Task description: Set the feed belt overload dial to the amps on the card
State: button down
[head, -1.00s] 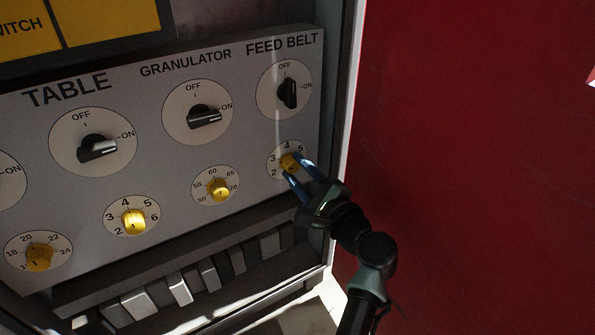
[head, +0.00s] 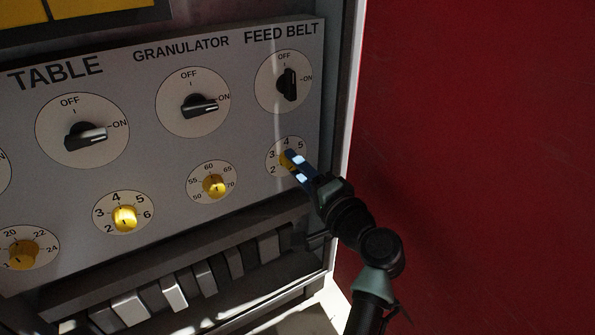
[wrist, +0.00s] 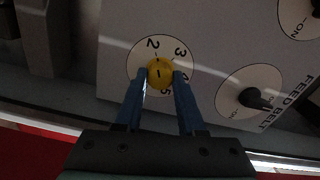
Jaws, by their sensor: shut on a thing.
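The feed belt overload dial is a yellow knob (head: 285,160) on a round white scale (head: 274,155) at the panel's lower right. In the head view 2, 3, 4 and 5 show, and my fingers cover the rest. My gripper (head: 291,162) is shut on the knob, its blue fingers on opposite sides. The wrist view shows the same knob (wrist: 160,73) between the fingertips, with a dark line on its face. I cannot tell exactly which number the line points at. No card with amps is readable.
The feed belt switch (head: 289,85) sits above the dial, its handle upright. The granulator switch (head: 200,106) and granulator dial (head: 214,186) are to the left. A row of grey blocks (head: 205,281) lies below the panel. A red surface (head: 470,150) fills the right side.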

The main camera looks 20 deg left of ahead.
jog(key=shift+n, duration=0.4)
jog(key=c, duration=0.5)
grip_release()
jog(key=p+v, duration=0.6)
jog(key=v, duration=0.7)
jog(key=shift+p, duration=0.3)
